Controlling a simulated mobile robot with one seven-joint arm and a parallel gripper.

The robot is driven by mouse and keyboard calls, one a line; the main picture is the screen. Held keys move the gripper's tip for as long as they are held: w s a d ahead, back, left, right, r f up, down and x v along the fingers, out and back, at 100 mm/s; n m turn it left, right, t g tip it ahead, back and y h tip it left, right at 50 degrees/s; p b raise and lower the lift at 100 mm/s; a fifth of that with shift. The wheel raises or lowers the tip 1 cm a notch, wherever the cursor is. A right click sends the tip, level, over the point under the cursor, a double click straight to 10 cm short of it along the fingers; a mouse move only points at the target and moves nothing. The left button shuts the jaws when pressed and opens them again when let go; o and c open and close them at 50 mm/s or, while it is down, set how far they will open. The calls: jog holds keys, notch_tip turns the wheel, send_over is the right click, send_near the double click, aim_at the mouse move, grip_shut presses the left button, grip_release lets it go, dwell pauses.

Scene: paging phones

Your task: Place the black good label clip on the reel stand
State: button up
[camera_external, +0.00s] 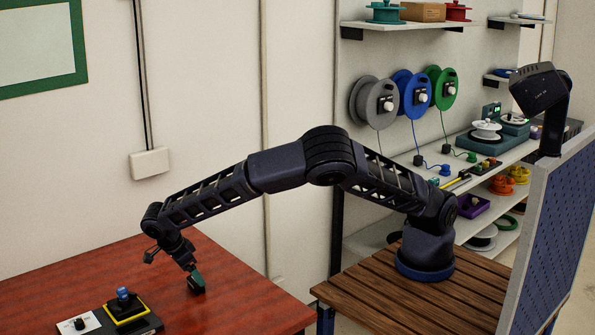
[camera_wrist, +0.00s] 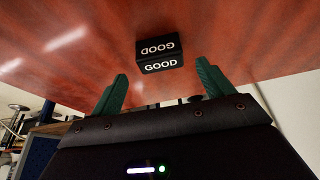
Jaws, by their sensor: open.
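The black clip (camera_wrist: 160,56) with white "GOOD" lettering on two visible faces is on the red tabletop, ahead of my gripper (camera_wrist: 162,82) in the wrist view. The green fingers are apart, one to each side of the clip's line, with nothing between their tips. In the external view my gripper (camera_external: 196,283) points down close to the red table. The clip cannot be clearly told apart from the fingers there. Which object is the reel stand is unclear; a teal stand with a white reel (camera_external: 487,130) is on the bench at the back right.
A black base with a yellow-edged block and blue knob (camera_external: 124,294) and a white card with a black knob (camera_external: 79,323) lie front left on the red table (camera_external: 60,275). Grey, blue and green wall reels (camera_external: 415,95) hang at the back. A blue pegboard (camera_external: 560,235) stands right.

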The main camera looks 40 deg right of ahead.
jog(key=x, duration=0.4)
jog(key=shift+w+a+f, duration=0.1)
jog(key=shift+w+a, duration=0.05)
jog(key=shift+a, duration=0.1)
jog(key=c, duration=1.1)
notch_tip(320, 180, up, 20)
jog(key=shift+r, duration=0.1)
